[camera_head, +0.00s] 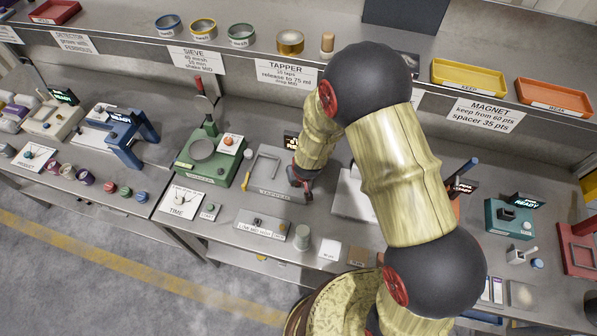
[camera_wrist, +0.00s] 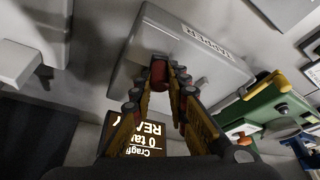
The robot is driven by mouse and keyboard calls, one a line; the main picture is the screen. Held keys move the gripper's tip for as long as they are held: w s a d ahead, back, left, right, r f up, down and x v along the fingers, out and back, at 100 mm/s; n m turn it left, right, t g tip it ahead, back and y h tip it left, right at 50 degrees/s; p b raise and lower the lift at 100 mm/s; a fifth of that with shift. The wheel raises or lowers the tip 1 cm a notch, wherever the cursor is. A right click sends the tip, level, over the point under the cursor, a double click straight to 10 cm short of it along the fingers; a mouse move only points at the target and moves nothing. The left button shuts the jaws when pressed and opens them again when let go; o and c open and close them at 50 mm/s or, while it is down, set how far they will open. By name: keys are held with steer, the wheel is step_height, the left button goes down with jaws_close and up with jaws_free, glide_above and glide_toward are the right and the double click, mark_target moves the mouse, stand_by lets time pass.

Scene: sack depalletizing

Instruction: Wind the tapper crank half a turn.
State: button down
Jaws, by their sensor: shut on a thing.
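The tapper (camera_head: 268,187) is a low grey box with its name on the front edge, on the bench in the middle of the head view. In the wrist view the tapper (camera_wrist: 190,50) fills the upper middle. My gripper (camera_head: 303,190) is at the tapper's right side. In the wrist view my gripper (camera_wrist: 160,82) is shut on the red crank knob (camera_wrist: 159,72), which sits between the fingertips. The crank's arm is hidden by the fingers. The tapper's display (camera_wrist: 138,135) shows 0 taps and READY, partly covered by my fingers.
A green sieve machine (camera_head: 207,155) stands left of the tapper. A white plate (camera_head: 352,195) lies to the right, partly behind my arm. A small tray with a labelled strip (camera_head: 263,226) and a pale jar (camera_head: 302,238) are in front. A shelf with tins (camera_head: 290,42) runs behind.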

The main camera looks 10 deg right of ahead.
steer(key=shift+a+r+m+h+p, duration=0.1)
steer(key=shift+a+m+h+p, duration=0.3)
steer(key=shift+p, duration=1.65)
steer(key=shift+a+r+m+p, duration=0.1)
steer(key=shift+m+p, duration=0.5)
steer(key=shift+p, duration=1.4)
